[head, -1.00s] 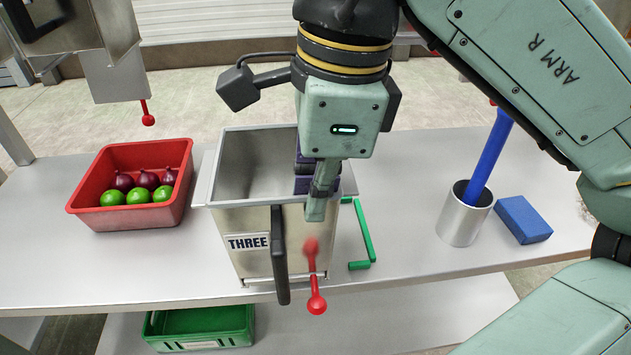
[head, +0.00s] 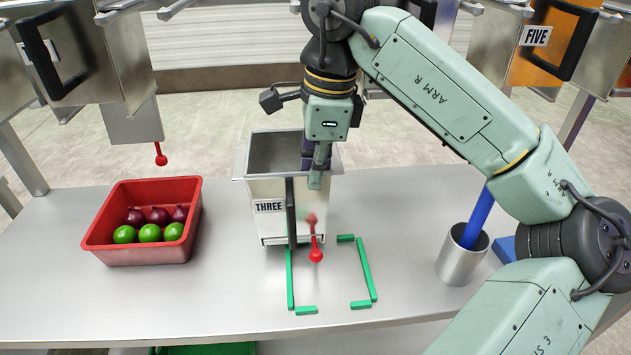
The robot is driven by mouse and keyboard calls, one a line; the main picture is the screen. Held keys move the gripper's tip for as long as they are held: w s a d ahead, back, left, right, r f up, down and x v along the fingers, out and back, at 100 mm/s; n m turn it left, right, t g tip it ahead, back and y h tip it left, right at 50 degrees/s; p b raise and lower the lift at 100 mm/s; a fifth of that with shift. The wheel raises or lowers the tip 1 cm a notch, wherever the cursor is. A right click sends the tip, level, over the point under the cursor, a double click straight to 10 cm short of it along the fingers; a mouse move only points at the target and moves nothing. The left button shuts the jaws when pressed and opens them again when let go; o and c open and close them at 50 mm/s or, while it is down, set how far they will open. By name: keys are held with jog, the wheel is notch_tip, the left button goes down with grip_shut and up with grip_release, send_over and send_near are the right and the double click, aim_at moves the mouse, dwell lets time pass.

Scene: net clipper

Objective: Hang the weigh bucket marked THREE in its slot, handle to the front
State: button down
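The metal bucket marked THREE (head: 268,225) is upright, its label, black handle (head: 291,212) and red-knobbed lever on the side facing me. The slot for THREE is not clearly visible; only parts of the overhead rack show along the top edge.
A red crate (head: 125,250) of limes and onions stands left. Hanging buckets show at upper left (head: 85,60) and upper right, including one marked FIVE (head: 537,36). A metal cup (head: 462,262) with a blue-handled tool and a blue block (head: 502,250) are right.

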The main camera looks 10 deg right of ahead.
jog(key=shift+f+p, duration=0.45)
jog(key=shift+f, duration=1.1)
jog(key=shift+f, duration=0.2)
jog(key=c, duration=1.8)
grip_release()
notch_tip(320, 180, up, 8)
jog(key=b, duration=0.1)
send_over(316, 195)
jog(key=shift+s+d+f, duration=0.1)
jog(key=shift+s+d, duration=0.15)
jog(key=shift+d, duration=0.1)
